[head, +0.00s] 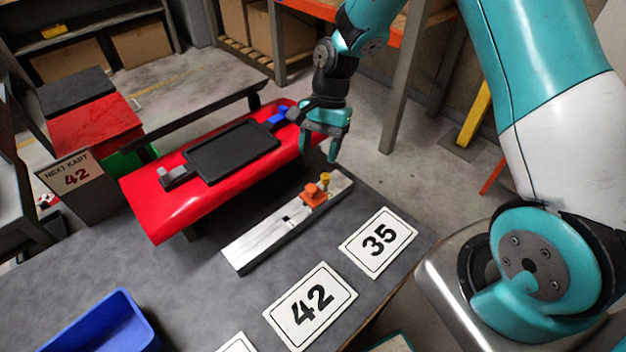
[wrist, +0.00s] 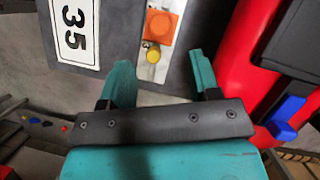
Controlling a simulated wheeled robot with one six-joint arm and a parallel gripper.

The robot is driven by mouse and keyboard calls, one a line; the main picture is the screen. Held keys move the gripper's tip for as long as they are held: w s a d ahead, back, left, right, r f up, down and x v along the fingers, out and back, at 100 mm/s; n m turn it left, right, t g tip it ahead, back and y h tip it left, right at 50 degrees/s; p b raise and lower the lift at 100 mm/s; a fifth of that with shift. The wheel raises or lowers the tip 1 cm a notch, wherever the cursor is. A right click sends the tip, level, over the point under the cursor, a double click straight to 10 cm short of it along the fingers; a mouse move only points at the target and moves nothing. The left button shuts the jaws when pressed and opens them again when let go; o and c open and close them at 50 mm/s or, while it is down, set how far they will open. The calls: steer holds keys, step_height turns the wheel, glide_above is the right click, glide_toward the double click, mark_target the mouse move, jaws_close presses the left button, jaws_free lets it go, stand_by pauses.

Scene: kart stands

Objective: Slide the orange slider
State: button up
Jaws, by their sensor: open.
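The orange slider (head: 314,194) sits on a long pale rail (head: 262,235) on the grey table, near the rail's far right end. A yellow knob (head: 325,178) stands just beyond it at that end. In the wrist view the orange slider (wrist: 161,27) and the yellow knob (wrist: 153,55) lie ahead of the fingertips. My gripper (head: 328,152) is open and empty, above the far end of the rail and apart from the slider. In the wrist view its two teal fingers (wrist: 160,78) are spread wide.
A red kart body (head: 150,213) with a black panel and a blue part (head: 280,116) lies beside the rail. Cards 35 (head: 378,242) and 42 (head: 310,306) lie on the other side. A blue bin (head: 100,325) stands at front left. A sign (head: 75,178) reads NEXT KART 42.

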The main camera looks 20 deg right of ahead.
mark_target(312, 187)
steer(key=p+x, duration=0.1)
steer(key=x, duration=0.7)
steer(key=shift+s+a+f, duration=0.1)
steer(key=shift+a+f, duration=0.05)
steer(key=shift+f, duration=0.15)
jaws_close()
